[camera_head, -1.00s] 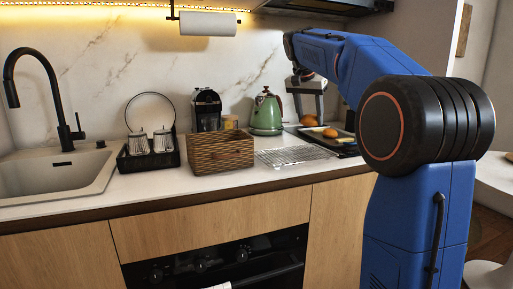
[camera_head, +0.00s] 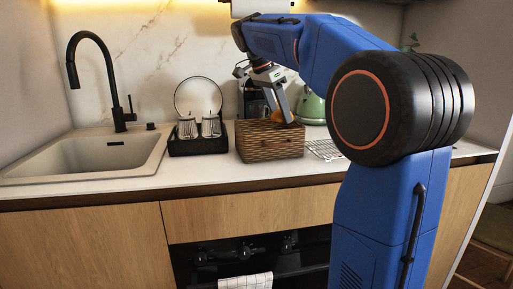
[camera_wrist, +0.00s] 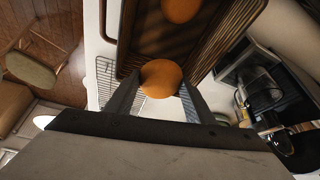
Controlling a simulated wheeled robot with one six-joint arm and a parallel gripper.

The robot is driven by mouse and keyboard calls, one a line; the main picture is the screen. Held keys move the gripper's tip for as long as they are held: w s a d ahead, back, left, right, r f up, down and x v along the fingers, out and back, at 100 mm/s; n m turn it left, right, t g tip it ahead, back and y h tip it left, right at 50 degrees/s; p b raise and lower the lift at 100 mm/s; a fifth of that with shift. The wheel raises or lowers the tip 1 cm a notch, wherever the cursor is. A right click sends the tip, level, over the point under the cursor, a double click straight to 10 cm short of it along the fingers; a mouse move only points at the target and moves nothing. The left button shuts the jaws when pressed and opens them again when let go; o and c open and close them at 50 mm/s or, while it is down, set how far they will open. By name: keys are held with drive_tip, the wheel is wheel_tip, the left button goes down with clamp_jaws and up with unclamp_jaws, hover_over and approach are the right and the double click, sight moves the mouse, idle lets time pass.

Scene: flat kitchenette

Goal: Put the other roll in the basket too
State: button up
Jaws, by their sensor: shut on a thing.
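My gripper (camera_head: 281,115) is over the right part of the woven basket (camera_head: 270,146), pointing down. It is shut on an orange-brown roll (camera_wrist: 160,79), which shows between the fingertips in the wrist view. In the head view the held roll (camera_head: 278,116) is partly hidden by the fingers and sits about level with the basket's rim. The wrist view shows another roll (camera_wrist: 181,9) lying inside the basket, near the picture's top edge. The held roll overlaps the basket's end wall there; I cannot tell its exact height above the floor of the basket.
A wire rack (camera_head: 325,150) lies right of the basket. A dark caddy with glass jars (camera_head: 198,146) stands close on its left. A green kettle (camera_head: 312,108) and a coffee machine stand behind. The sink (camera_head: 90,155) is at far left. My arm hides the counter's right part.

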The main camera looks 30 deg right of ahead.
sight(276, 116)
wheel_tip(276, 116, down, 4)
drive_tip(key=shift+a+f, duration=0.1)
drive_tip(key=shift+f, duration=2.55)
drive_tip(key=shift+f, duration=0.15)
drive_tip(key=o, duration=1)
drive_tip(key=v, duration=1.2)
